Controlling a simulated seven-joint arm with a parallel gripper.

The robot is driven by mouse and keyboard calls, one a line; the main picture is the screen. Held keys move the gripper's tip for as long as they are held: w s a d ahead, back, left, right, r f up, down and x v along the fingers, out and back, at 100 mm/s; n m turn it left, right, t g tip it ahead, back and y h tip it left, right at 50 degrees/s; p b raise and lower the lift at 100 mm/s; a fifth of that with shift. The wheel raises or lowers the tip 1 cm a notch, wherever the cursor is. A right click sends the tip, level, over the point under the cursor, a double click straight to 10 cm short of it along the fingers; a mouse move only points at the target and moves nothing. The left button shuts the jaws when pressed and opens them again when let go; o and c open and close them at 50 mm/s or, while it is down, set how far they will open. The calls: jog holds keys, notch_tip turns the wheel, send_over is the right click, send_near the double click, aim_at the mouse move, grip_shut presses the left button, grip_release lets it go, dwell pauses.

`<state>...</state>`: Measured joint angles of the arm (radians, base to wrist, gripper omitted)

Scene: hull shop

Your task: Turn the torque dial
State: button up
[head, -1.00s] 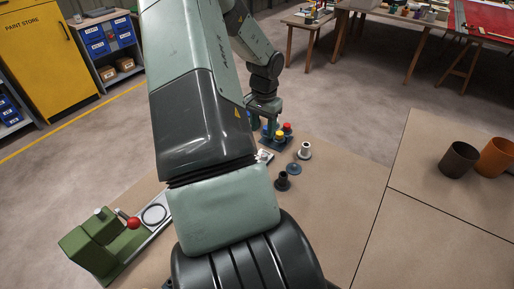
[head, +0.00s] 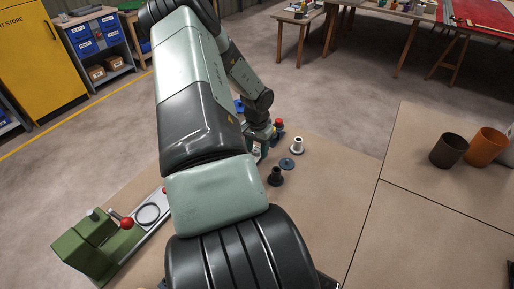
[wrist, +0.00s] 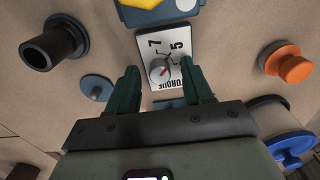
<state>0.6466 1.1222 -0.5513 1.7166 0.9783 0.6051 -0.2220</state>
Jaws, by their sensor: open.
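The torque dial (wrist: 160,71) is a small round grey knob with a red pointer mark. It sits on a white plate (wrist: 148,44) printed TORQUE, with the numbers 7 and 5 visible. In the wrist view my gripper (wrist: 161,84) is open, with one dark green finger on each side of the dial. The fingers look apart from the knob; I cannot tell their height above the plate. In the head view my arm covers most of the plate and hides the dial.
A black flanged bushing (wrist: 54,47) and a blue-grey disc (wrist: 97,87) lie left of the plate in the wrist view. An orange knob (wrist: 288,66) is at right. In the head view a white bushing (head: 297,145) and a green device with a red-ball lever (head: 97,240) share the table.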

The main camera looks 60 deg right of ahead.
jog(key=shift+c, duration=0.5)
grip_shut()
jog(key=shift+m, duration=0.3)
jog(key=m, duration=0.3)
jog(key=shift+m, duration=0.3)
jog(key=m, duration=0.4)
jog(key=shift+m, duration=0.3)
jog(key=shift+o, duration=0.5)
grip_release()
